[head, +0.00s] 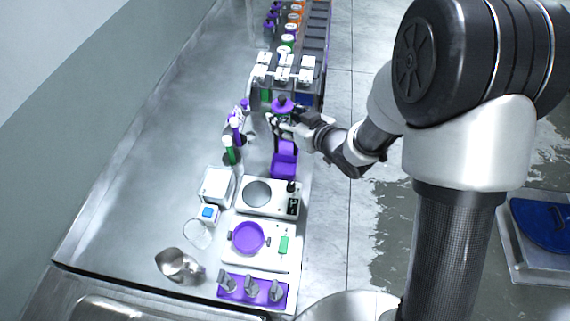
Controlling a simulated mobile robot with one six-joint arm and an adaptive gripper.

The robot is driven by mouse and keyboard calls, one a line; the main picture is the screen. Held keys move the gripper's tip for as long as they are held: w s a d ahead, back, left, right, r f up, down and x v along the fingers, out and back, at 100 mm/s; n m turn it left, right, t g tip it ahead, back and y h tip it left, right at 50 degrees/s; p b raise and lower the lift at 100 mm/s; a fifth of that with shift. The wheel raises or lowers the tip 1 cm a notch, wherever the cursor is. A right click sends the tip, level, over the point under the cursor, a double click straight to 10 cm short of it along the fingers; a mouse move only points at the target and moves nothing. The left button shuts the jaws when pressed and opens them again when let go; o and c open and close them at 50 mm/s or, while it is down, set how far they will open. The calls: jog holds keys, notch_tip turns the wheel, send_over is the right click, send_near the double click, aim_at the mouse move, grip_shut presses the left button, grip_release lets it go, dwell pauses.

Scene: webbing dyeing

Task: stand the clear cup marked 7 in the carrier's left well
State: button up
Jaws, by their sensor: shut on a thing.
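My gripper (283,119) is at the far end of the bench, in front of the white-topped machines. It is shut on a small purple-topped thing (282,104). The fingers hide much of this thing, and I cannot read a mark on it or tell whether it is the cup. A purple holder (284,161) stands on the bench just nearer than my gripper. It may be the carrier, but its wells are too small to make out.
Purple and green bottles (231,150) stand left of my gripper. Nearer are a round-plate device (258,194), a purple dish (248,237), a metal jug (180,265) and a purple rack (252,288). Jars line the back (290,40). The bench's left side is clear.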

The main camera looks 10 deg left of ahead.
notch_tip(320, 180, down, 19)
jog(key=b, duration=0.4)
jog(key=shift+w+r, duration=0.15)
jog(key=shift+r, duration=0.15)
jog(key=shift+d, duration=0.1)
jog(key=shift+f+b, duration=0.55)
jog(key=shift+b, duration=0.15)
jog(key=shift+c, duration=0.2)
jog(key=shift+f, duration=0.1)
jog(key=o, duration=1.2)
jog(key=shift+o, duration=0.2)
